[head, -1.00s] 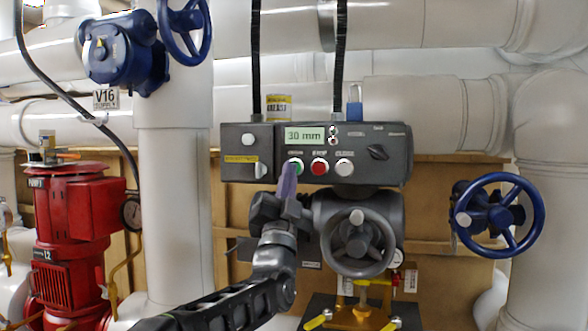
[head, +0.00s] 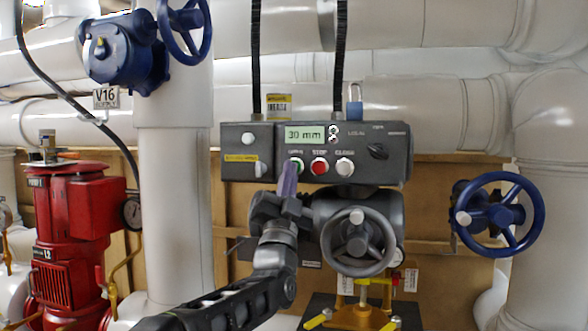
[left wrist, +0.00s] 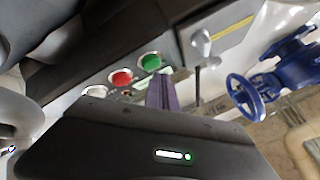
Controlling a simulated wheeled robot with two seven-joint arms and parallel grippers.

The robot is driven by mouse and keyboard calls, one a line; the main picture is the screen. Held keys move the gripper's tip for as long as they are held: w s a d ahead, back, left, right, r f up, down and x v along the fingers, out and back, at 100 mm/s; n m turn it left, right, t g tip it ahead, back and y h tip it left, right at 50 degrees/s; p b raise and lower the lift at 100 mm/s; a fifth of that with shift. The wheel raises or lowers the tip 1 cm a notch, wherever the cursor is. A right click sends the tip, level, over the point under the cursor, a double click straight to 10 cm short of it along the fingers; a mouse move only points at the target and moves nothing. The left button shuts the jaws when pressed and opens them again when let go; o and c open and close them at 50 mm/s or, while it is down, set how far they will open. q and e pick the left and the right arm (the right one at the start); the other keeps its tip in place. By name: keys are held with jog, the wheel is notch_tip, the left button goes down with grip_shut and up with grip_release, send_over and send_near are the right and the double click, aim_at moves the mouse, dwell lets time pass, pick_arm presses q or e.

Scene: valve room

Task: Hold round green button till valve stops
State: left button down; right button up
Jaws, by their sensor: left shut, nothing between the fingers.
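The grey control box (head: 235,138) hangs at the middle of the head view. Its round green button (head: 298,163) is partly hidden behind my fingertips, left of the red button (head: 319,166) and a white button (head: 345,166). The display (head: 304,136) reads 30 mm. My left gripper (head: 289,175) is shut, its purple-grey fingers in front of the green button. In the left wrist view, the green button (left wrist: 150,62) shows beside the fingers (left wrist: 161,92). I cannot tell whether the tips touch it. Below the box is the grey valve handwheel (head: 383,252).
A blue handwheel (head: 535,215) stands to the right and a blue valve (head: 125,55) at the upper left. A red pump (head: 65,240) is at the left. A black selector knob (head: 378,151) and a blue padlock (head: 354,108) are at the box's right part.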

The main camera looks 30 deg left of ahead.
pick_arm(q)
jog(key=shift+w+a, duration=0.1)
jog(key=shift+w, duration=0.15)
jog(key=shift+w+a, duration=0.1)
jog(key=shift+w, duration=0.3)
dwell(0.7)
dwell(3.3)
jog(key=shift+s+d+b, duration=0.3)
jog(key=shift+s+b, duration=0.55)
jog(key=shift+b, duration=0.15)
